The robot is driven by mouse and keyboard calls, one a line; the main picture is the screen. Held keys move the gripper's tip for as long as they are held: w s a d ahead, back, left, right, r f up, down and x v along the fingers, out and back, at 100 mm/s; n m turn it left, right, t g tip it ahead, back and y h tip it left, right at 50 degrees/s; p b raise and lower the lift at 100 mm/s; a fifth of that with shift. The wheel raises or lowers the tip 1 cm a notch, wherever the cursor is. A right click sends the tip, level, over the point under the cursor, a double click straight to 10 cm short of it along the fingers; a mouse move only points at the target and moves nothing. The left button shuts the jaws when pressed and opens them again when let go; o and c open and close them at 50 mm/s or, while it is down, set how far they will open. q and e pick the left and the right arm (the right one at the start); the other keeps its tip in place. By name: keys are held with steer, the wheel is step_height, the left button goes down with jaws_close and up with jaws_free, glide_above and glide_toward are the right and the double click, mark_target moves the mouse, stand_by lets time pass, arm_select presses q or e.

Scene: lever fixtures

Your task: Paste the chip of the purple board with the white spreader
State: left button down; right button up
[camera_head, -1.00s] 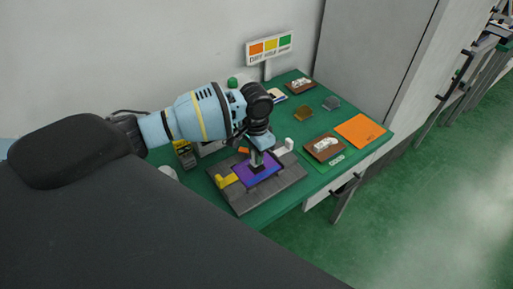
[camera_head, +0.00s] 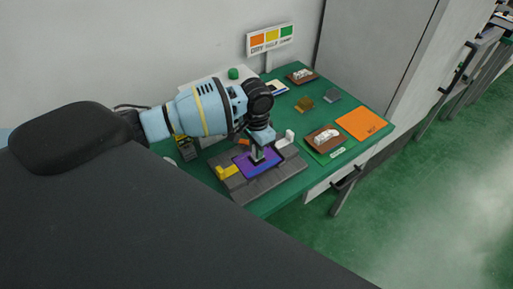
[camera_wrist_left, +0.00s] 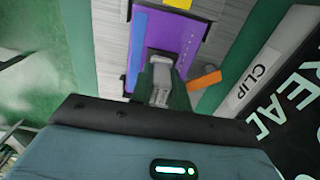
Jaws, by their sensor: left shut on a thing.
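The purple board (camera_head: 241,160) lies in a grey fixture (camera_head: 283,179) on the green table; it also shows in the left wrist view (camera_wrist_left: 190,35). My left gripper (camera_head: 263,139) is over the board, pointing down, shut on a pale grey-white upright piece, the spreader (camera_head: 257,154). In the left wrist view the spreader (camera_wrist_left: 160,78) sits between my dark fingers, over the board. Its lower end is at or just above the board's middle; contact cannot be told. The chip is hidden or too small to make out. My right gripper is not in view.
A yellow clip (camera_head: 227,172) and a white clip (camera_head: 287,138) flank the board. To the right are a brown block with a white lump (camera_head: 323,138) and an orange mat (camera_head: 361,124). A sign (camera_head: 270,40) and a green button (camera_head: 233,73) stand behind.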

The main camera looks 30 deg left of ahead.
arm_select(q)
steer(key=shift+f, duration=0.3)
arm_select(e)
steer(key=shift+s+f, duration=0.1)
arm_select(q)
steer(key=shift+w, duration=0.1)
steer(key=shift+w+r, duration=0.1)
steer(key=shift+w, duration=0.4)
steer(key=shift+s, duration=0.1)
